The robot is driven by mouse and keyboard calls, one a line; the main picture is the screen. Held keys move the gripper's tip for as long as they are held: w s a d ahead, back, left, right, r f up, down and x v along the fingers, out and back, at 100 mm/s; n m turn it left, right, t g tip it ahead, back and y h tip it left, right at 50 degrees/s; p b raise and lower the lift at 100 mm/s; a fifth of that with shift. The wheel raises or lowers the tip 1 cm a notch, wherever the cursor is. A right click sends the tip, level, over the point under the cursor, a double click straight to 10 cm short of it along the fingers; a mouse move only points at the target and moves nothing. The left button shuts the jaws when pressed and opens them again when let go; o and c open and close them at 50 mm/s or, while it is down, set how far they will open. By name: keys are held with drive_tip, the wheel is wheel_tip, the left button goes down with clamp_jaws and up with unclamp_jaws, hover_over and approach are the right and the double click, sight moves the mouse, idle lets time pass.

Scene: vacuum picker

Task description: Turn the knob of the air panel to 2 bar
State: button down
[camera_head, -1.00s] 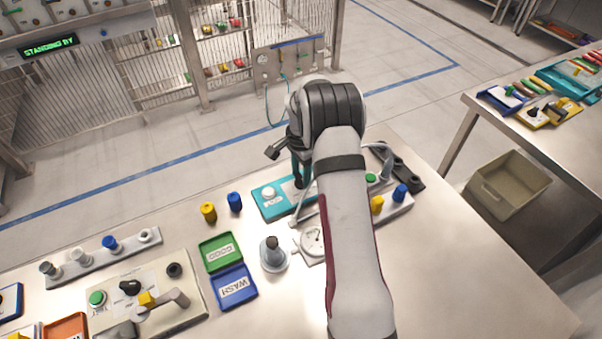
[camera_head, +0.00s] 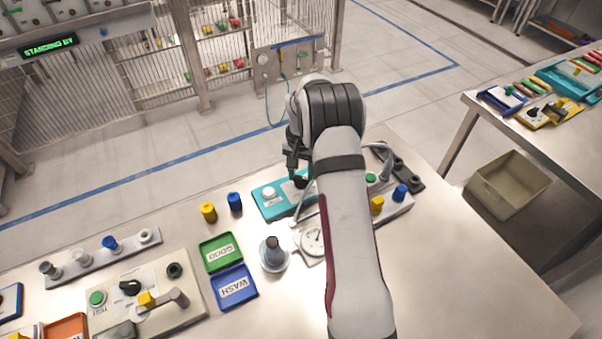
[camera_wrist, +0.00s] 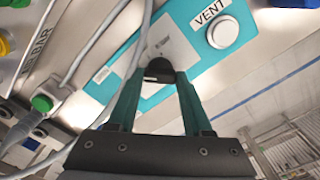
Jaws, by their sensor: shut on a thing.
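A teal panel (camera_head: 265,210) stands on the bench, left of my arm. The wrist view shows its VENT label (camera_wrist: 213,12) and a round white button (camera_wrist: 222,32). A black knob (camera_wrist: 157,68) is over a pale plate (camera_wrist: 172,45) on this panel. My gripper (camera_wrist: 158,80) has its two teal fingers shut on the knob, one on each side. The fingers hide part of the knob, and I cannot read its setting. In the head view, my gripper (camera_head: 299,182) is at the panel's right part, partly hidden by my arm.
A round dial gauge (camera_head: 313,241) is close in front of the panel, partly behind my arm. A grey hose (camera_wrist: 105,45) runs past my fingers. A block with a green button (camera_head: 371,178) is to the right. Green (camera_head: 204,243) and blue trays (camera_head: 248,296) lie left.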

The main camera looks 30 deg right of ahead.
sight(301, 177)
idle(0.4)
drive_tip(key=shift+c, duration=1.6)
unclamp_jaws()
wheel_tip(301, 177, up, 16)
